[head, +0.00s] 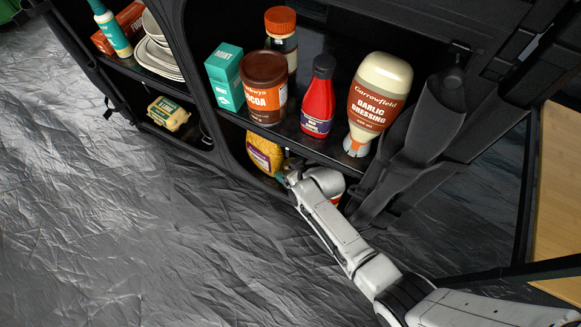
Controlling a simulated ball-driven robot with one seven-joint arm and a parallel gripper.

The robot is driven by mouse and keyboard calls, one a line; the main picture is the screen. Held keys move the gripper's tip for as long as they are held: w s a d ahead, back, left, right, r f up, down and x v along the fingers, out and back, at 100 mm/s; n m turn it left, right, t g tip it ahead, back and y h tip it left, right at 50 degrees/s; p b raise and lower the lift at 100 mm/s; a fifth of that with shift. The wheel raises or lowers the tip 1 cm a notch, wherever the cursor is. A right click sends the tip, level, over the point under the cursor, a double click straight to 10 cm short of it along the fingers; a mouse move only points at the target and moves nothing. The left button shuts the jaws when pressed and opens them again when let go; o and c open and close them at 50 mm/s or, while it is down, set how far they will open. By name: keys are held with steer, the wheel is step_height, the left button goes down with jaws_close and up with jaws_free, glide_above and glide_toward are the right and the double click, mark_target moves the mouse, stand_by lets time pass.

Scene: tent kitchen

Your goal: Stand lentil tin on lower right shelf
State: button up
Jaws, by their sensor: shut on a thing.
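My gripper (287,174) reaches into the opening of the lower right shelf, below the row of jars and bottles. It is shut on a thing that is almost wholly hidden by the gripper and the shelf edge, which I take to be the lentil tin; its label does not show. I cannot tell whether it touches the shelf floor or stands upright. A yellow bag (265,152) with a purple label is just left of my gripper.
Above are a teal mint box (225,80), cocoa jar (264,88), orange-capped jar (283,35), red bottle (319,97) and garlic dressing (377,103). A yellow pack (168,113) lies on the lower left shelf. A dark strap (395,165) hangs at right.

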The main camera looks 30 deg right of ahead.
steer(key=shift+f, duration=0.3)
steer(key=o, duration=1.4)
steer(key=shift+w, duration=0.1)
steer(key=shift+o, duration=0.8)
steer(key=shift+f, duration=0.1)
